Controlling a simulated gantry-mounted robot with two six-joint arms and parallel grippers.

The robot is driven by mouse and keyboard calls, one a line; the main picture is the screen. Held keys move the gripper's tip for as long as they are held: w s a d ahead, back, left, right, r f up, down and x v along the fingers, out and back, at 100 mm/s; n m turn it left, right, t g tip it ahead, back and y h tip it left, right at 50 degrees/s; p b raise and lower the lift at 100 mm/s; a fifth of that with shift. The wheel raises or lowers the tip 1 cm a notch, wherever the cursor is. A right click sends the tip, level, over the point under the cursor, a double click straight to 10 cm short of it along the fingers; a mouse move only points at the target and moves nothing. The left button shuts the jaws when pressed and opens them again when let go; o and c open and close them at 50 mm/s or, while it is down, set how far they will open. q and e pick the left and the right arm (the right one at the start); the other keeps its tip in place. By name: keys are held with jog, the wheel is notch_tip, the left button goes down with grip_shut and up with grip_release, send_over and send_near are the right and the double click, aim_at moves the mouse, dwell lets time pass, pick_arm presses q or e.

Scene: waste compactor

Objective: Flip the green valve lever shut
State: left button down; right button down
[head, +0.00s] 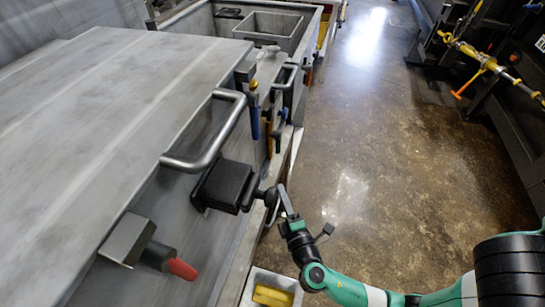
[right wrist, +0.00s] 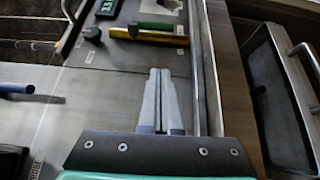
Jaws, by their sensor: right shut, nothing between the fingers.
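A thin green bar, which looks like the green valve lever (right wrist: 155,26), lies along a brass-coloured cylinder (right wrist: 148,36) at the top of the right wrist view. I cannot pick it out in the head view. My right gripper (head: 284,192) is shut and empty beside the machine's front face, close to a dark round knob; I cannot tell if they touch. In the right wrist view the closed fingers (right wrist: 160,75) point toward the brass cylinder, with a visible gap between. My left gripper is not in view.
The grey machine (head: 100,90) fills the left, with a bar handle (head: 207,150) and a red-tipped lever (head: 180,268) on its front. Blue and orange handles (head: 268,135) stick out farther along. A yellow object sits in a bin (head: 290,284) below. The floor (head: 390,170) to the right is clear.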

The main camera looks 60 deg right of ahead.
jog(key=x, duration=0.9)
jog(key=shift+w+d+b, duration=0.15)
jog(key=shift+w+b, duration=0.05)
jog(key=shift+b, duration=0.2)
jog(key=shift+w+d+r, duration=0.1)
jog(key=shift+w+d, duration=0.05)
jog(key=shift+d, duration=0.95)
jog(key=shift+w+d, duration=0.1)
jog(key=shift+d, duration=1)
